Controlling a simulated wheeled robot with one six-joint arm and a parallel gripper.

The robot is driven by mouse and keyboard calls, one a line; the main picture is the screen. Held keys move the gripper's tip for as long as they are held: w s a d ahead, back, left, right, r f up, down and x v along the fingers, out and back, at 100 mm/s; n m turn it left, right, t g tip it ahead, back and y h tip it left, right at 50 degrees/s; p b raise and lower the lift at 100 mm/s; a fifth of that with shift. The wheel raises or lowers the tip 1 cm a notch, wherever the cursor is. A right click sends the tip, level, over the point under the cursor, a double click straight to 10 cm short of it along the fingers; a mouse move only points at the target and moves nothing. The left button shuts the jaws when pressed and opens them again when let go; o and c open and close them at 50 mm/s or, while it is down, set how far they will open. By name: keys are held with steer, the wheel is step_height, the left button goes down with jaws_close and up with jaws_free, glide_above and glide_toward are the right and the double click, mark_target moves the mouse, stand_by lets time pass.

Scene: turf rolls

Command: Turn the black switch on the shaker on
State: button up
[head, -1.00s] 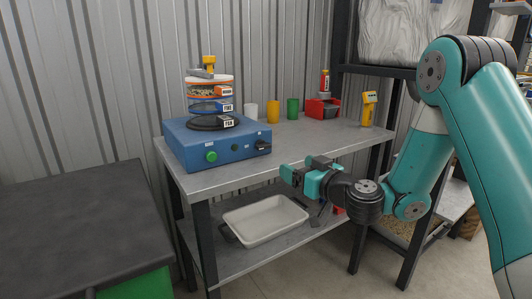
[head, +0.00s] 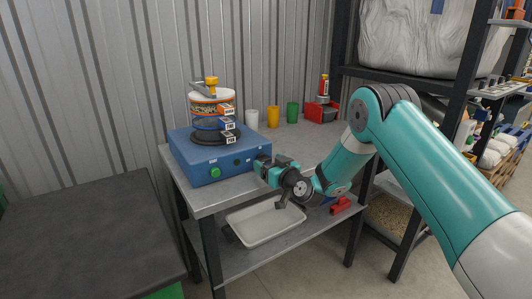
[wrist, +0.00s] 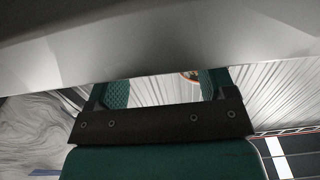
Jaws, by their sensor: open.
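The shaker (head: 190,157) is a blue box on the grey bench, with stacked sieves (head: 207,123) clamped on top. Its front has a round green button (head: 215,172) at the left. My gripper (head: 263,163) is at the right end of that front, in front of where the black switch was seen earlier. The gripper and its shadow hide the switch, so I cannot tell its position or whether I touch it. In the wrist view my gripper (wrist: 163,88) has its two green fingers apart with nothing seen between them; the switch does not show there.
The bench (head: 215,201) holds a white cup (head: 252,118), a yellow cup (head: 273,117), a green cup (head: 292,112) and a red bin (head: 320,111) behind my arm. A white tray (head: 265,222) lies on the lower shelf. A dark table (head: 80,225) stands at the left.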

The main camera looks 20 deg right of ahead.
steer(key=shift+x, duration=1.15)
steer(key=c, duration=0.9)
steer(key=shift+f+m, duration=0.15)
steer(key=shift+m, duration=0.45)
steer(key=shift+c, duration=0.2)
steer(key=shift+m+b, duration=0.45)
steer(key=shift+m, duration=0.45)
steer(key=o, duration=0.9)
steer(key=shift+o, duration=0.2)
